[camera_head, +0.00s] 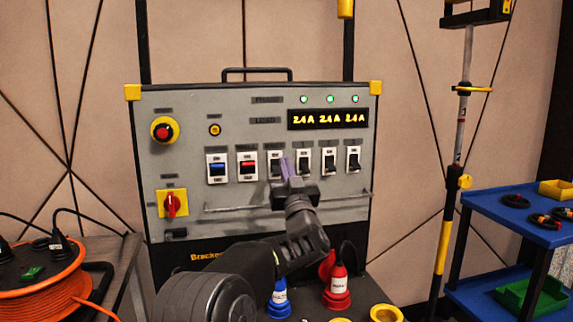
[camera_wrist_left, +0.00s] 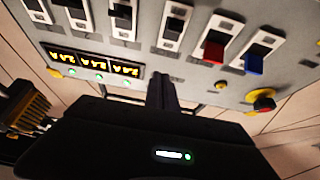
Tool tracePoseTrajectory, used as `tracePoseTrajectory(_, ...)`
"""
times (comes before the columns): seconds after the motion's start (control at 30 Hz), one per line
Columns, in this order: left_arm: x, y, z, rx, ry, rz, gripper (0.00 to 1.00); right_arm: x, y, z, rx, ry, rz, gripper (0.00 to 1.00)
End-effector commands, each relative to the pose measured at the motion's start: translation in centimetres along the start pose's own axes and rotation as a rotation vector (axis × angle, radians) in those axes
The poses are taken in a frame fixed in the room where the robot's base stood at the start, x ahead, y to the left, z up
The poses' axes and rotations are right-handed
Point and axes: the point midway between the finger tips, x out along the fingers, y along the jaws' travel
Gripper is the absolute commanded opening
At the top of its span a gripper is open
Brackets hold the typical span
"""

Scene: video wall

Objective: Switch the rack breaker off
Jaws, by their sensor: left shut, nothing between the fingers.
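A grey breaker panel (camera_head: 190,110) carries a row of switches: a blue breaker (camera_head: 217,168), a red breaker (camera_head: 248,167) and several black ones, such as a black breaker (camera_head: 329,161). Their labels are too small to read, so I cannot tell which is the rack breaker. My left gripper (camera_head: 287,168) is shut and empty, with its fingertips before the third and fourth switches from the left. I cannot tell whether it touches the panel. The left wrist view shows the row upside down, with the blue breaker (camera_wrist_left: 254,62), the red breaker (camera_wrist_left: 213,50) and my dark fingers (camera_wrist_left: 162,88).
The amber display (camera_head: 328,119) reads 2.4 A three times under green lamps. A red stop button (camera_head: 163,131) and red rotary switch (camera_head: 172,204) sit left. A rail (camera_head: 345,194) runs below the breakers. An orange cable reel (camera_head: 38,295) and blue cart (camera_head: 515,215) flank the panel.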

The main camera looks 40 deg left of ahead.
Motion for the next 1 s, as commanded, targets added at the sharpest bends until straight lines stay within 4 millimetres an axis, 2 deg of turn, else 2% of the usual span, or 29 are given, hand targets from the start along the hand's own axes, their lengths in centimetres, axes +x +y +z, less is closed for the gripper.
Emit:
tracePoseTrajectory(0.03, -1.2, -0.2, 0.8, 0.002, -0.003, -0.002, 0.0, 0.5, 0.1, 0.1, -0.001, -0.001, -0.001, 0.36)
tracePoseTrajectory(0.2, -4.4, -0.2, 2.0, 0.003, -0.002, -0.003, 0.0, 0.8, 0.2, 0.1, -0.002, -0.001, -0.001, 0.36)
tracePoseTrajectory(0.4, -6.6, -0.2, 2.7, 0.002, -0.001, -0.004, 0.0, 1.0, 0.3, 0.0, -0.001, -0.001, -0.001, 0.36)
tracePoseTrajectory(1.0, -7.0, -0.2, 2.8, 0.003, 0.0, -0.004, 0.0, 1.0, 0.3, 0.0, -0.001, -0.001, -0.001, 0.36)
